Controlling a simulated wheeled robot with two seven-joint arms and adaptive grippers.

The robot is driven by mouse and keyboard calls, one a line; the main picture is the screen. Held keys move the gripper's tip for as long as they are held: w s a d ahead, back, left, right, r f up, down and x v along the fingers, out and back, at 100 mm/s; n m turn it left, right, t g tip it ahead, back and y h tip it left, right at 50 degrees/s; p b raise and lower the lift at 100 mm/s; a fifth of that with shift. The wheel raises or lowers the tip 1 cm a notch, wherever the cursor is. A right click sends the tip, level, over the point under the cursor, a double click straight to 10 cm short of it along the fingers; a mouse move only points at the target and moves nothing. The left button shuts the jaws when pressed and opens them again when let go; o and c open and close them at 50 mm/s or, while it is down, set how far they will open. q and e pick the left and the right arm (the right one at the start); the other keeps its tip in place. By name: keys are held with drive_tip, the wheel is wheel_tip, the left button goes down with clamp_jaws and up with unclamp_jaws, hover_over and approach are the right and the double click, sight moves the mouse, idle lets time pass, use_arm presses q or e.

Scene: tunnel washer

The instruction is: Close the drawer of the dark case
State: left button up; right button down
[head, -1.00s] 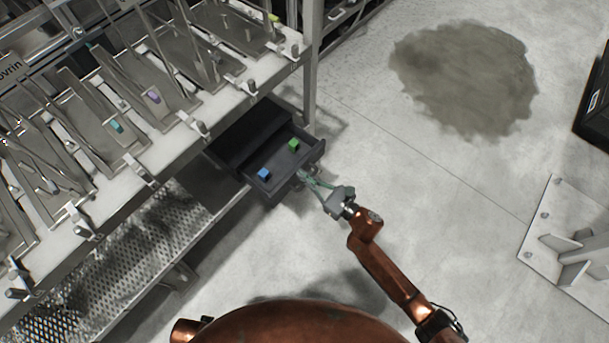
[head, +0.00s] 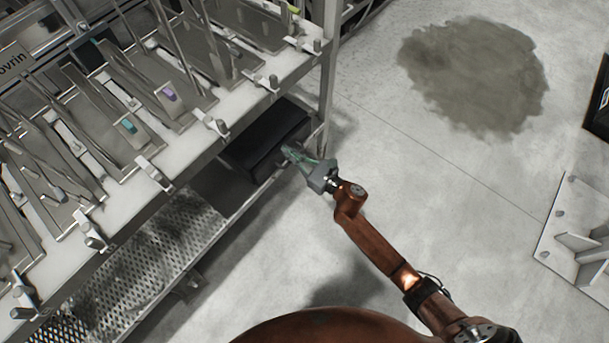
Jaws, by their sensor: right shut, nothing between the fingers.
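The dark case (head: 262,140) sits on the lower shelf under the washer's front ledge. Its drawer no longer sticks out; the front looks flush with the case, and no inside of the drawer shows. My right gripper (head: 288,152) is shut and empty, with its fingertips at the front of the case, touching or very close to it. The blue and green cubes are hidden from view. My left gripper is not in view.
The white ledge (head: 188,148) with metal clamps overhangs the case. A perforated metal step (head: 160,265) lies at the lower left. A metal post (head: 327,85) stands right of the case. The floor to the right is open, with a dark stain (head: 475,75).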

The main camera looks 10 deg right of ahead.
drive_tip(key=shift+w+a+r, duration=0.15)
drive_tip(key=shift+w, duration=0.15)
